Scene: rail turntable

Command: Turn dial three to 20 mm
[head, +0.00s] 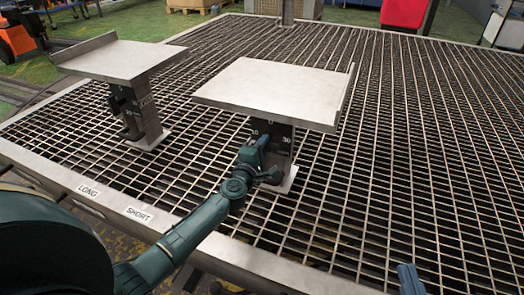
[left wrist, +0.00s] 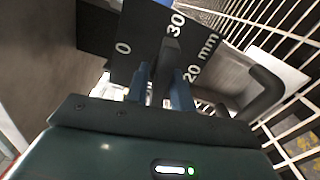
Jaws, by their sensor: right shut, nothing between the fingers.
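A steel stand with a flat top plate (head: 270,90) stands on the grating. Its dark dial face (left wrist: 145,35) shows 0, 30 and 20 mm in the left wrist view. A dark raised handle (left wrist: 171,52) stands out from the dial. My left gripper (head: 260,155) is at this stand's dial; in the left wrist view its two blue fingers (left wrist: 164,88) lie on either side of the handle. I cannot tell whether they press on it. The handle's exact pointing is unclear. My right gripper (head: 410,280) is shut and empty at the bottom right, partly cut off.
A second stand (head: 145,110) with a plate and dark dial stands to the left. LONG (head: 88,190) and SHORT (head: 138,214) labels sit on the front frame edge. The grating (head: 410,150) on the right is clear. A red object (head: 404,12) is at the back.

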